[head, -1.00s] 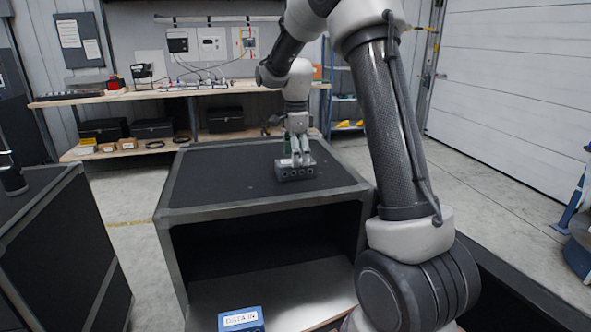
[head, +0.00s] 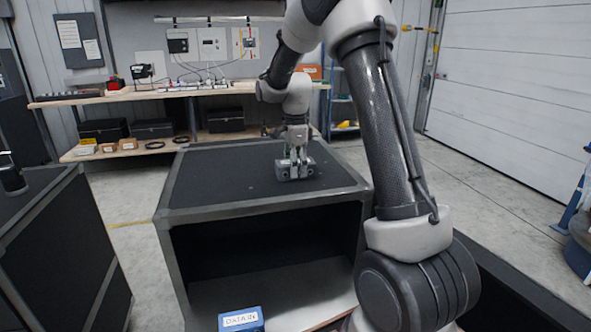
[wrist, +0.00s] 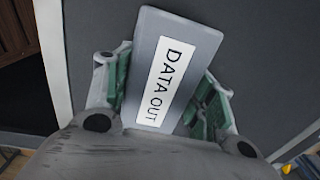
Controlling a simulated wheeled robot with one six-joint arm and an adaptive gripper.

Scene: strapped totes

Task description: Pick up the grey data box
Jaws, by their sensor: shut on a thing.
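The grey data box (head: 295,168) is at the top of the black case in the head view. In the wrist view the grey data box (wrist: 172,68) shows a white label reading "DATA OUT". My gripper (head: 296,160) points down and is shut on the box, with a green-padded finger on each side of it in the wrist view (wrist: 165,100). Whether the box touches the case top or hangs just above it, I cannot tell.
The black case (head: 215,180) has an open front. A blue labelled box (head: 241,320) sits on its lower shelf. Another dark case (head: 60,250) stands at left. A workbench (head: 190,92) with equipment is behind. The case top around the grey box is clear.

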